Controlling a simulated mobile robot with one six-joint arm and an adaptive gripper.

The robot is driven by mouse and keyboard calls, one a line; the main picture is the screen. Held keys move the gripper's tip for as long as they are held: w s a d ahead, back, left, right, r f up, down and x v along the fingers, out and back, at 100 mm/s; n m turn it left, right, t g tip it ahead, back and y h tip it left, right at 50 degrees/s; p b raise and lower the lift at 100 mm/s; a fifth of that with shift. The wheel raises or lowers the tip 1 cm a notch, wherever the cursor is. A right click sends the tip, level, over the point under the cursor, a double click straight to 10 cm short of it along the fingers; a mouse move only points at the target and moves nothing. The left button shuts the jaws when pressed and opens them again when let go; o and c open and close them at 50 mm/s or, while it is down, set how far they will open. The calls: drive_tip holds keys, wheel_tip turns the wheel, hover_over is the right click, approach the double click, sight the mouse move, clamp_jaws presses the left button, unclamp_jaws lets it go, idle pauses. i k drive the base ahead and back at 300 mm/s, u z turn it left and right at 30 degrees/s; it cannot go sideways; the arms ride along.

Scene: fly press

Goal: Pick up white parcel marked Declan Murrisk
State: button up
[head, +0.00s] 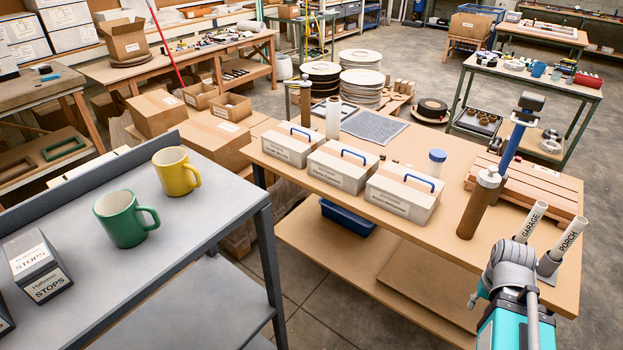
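Three white parcels with blue carry handles stand in a row on the wooden table: a left one (291,147), a middle one (342,169) and a right one (404,194). Each has a label on its front, too small to read, so I cannot tell which is marked Declan Murrisk. My teal and grey arm shows at the lower right, in front of the table's near right corner and apart from the parcels. I cannot make out fingertips on it, nor whether my gripper is open or shut.
On the wooden table (420,243), a brown tube (478,208), a blue-lidded jar (436,162) and white tubes marked GARAGE (531,220) and PORCH (567,237) stand near the parcels. A grey bench (190,235) with green (120,218) and yellow (173,173) mugs is at left. Concrete floor shows between.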

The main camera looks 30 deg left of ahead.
sight(291, 143)
drive_tip(key=u, duration=0.9)
